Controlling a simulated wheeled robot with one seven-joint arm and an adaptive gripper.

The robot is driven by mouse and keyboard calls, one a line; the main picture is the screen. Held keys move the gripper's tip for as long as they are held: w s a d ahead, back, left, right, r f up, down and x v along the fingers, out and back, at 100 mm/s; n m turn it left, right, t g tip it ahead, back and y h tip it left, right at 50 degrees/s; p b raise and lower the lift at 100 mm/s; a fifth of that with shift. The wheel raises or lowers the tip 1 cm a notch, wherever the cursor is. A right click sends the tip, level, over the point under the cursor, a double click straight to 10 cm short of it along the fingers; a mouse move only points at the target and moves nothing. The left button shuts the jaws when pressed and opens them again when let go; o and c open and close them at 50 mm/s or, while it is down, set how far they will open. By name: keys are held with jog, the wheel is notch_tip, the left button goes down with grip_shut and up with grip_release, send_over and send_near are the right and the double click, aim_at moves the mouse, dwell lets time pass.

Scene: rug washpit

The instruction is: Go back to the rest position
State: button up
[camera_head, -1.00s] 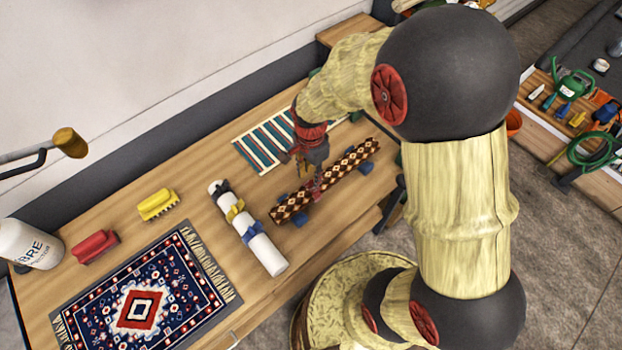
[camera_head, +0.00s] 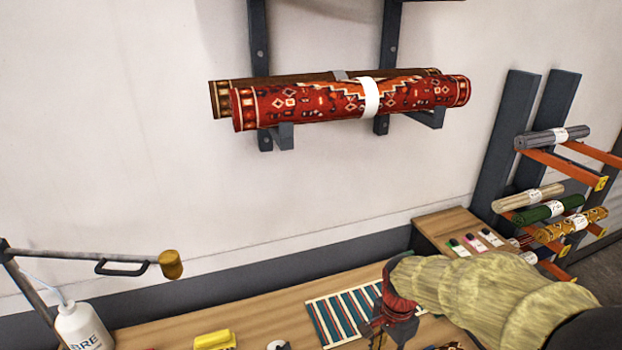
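My gripper (camera_head: 380,338) is at the bottom of the head view, on the end of my arm, which comes in from the lower right. It is over the wooden bench (camera_head: 250,310), in front of the striped mat (camera_head: 338,312) and covering part of its right end. Its fingertips are small and partly cut off by the lower edge, so I cannot tell whether they are open or shut. Only a bit of the patterned brown roll (camera_head: 452,346) shows beside it at the bottom edge.
Rolled rugs (camera_head: 300,103) rest on a wall bracket above the bench. A rack (camera_head: 560,160) with several rolls stands at right. A yellow brush (camera_head: 214,340), a white bottle (camera_head: 84,328) and a metal arm with a wooden end (camera_head: 171,264) are at left.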

jog(key=s+r+n+t+b, duration=0.5)
jog(key=s+r+n+b, duration=0.2)
jog(key=s+r+n, duration=0.5)
jog(key=shift+s+t+b, duration=0.35)
jog(key=shift+s+t, duration=0.05)
jog(key=shift+s, duration=0.55)
jog(key=shift+c, duration=0.4)
